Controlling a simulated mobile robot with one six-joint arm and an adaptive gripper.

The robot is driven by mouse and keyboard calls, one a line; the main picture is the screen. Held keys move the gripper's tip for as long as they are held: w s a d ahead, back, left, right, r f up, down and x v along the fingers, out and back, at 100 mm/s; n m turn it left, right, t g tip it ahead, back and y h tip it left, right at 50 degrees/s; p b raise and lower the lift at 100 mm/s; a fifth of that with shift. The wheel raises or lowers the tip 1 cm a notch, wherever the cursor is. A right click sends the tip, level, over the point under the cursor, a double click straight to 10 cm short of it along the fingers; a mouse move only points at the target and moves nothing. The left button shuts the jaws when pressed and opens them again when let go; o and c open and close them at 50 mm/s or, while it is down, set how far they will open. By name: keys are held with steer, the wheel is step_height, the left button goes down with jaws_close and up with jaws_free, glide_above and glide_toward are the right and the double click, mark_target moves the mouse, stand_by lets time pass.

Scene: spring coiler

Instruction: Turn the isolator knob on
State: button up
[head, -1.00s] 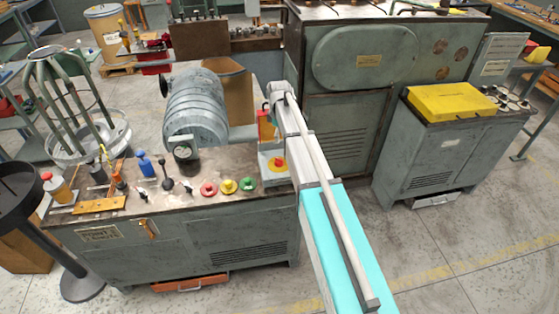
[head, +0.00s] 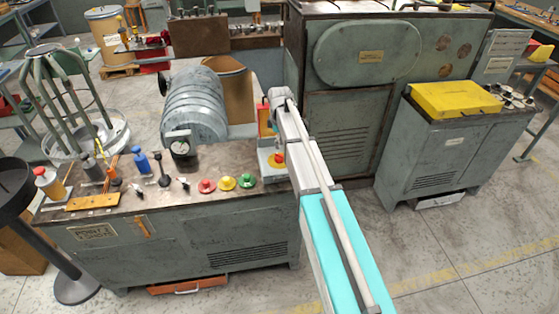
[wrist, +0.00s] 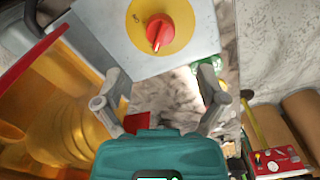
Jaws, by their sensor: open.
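The isolator knob (wrist: 157,33) is a red knob on a round yellow plate (wrist: 178,12), fixed to a light grey box face (wrist: 95,15). In the wrist view it lies at the top middle, with a "0" mark to its left. In the head view the knob (head: 278,159) shows at the bench's right end, beside my arm. My gripper (wrist: 160,76) is open and empty in the wrist view. Its two fingers are apart, below the knob in the picture and not touching it. In the head view my arm hides the gripper.
Red, yellow and green buttons (head: 227,184) stand on the bench top (head: 225,158) left of the knob. Several levers and bottles stand farther left. A ribbed grey motor (head: 195,105) is behind them. A tall grey cabinet (head: 345,125) stands right of my arm.

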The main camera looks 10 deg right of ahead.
mark_target(279, 155)
steer(key=shift+a+f+b, duration=0.1)
steer(key=shift+f+b, duration=3.7)
steer(key=shift+f, duration=0.3)
steer(key=c, duration=1.1)
steer(key=shift+c, duration=0.2)
